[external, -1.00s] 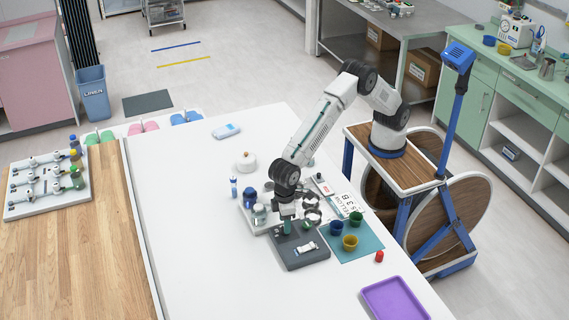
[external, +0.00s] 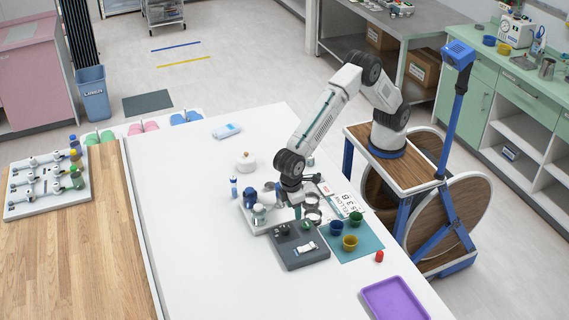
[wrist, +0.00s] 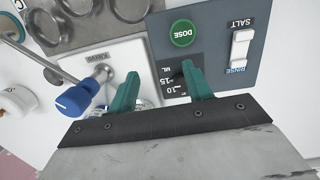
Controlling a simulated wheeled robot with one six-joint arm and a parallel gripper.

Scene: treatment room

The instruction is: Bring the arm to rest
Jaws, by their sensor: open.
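My gripper (external: 297,210) hangs from my bent arm above the white table, over the gap between the grey dosing unit (external: 312,260) and the metal cups (external: 312,210). In the wrist view its two green fingers (wrist: 160,75) are apart with nothing held between them. The grey dosing unit also shows in the wrist view (wrist: 215,50), with a green DOSE button (wrist: 182,33) and a white SALT/RINSE switch (wrist: 241,49). The fingertips appear close over its edge; I cannot tell the exact height.
A blue-handled tap (wrist: 75,100) on a white board stands beside the gripper. Blue, green and yellow cups (external: 350,242) stand on a teal mat (external: 365,252). A purple tray (external: 395,300) lies at the front right. The table's left part is mostly clear.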

